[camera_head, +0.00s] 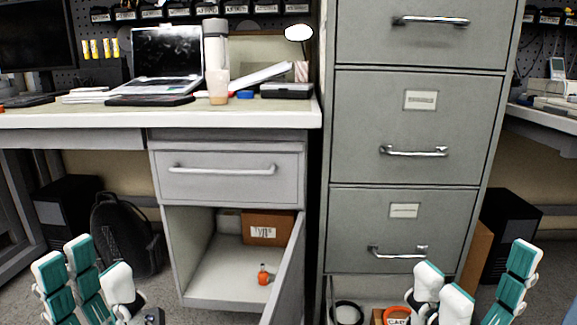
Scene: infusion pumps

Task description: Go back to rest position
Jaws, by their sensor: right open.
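My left gripper (90,260) is at the lower left of the head view, in front of the desk's left side. Its teal-padded fingers stand apart from the white-backed finger, and nothing shows between them. My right gripper (480,262) is at the lower right, in front of the bottom of the grey filing cabinet (415,167). Its fingers are spread wide and empty. Both grippers point upward in the picture, and their lower parts are cut off by the frame edge.
The desk's lower compartment stands open, its door (287,275) swung outward. Inside are a cardboard box (266,228) and a small orange object (263,275). The cabinet's lowest drawer holds an orange ring (397,316). A black backpack (122,235) stands under the desk (90,118).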

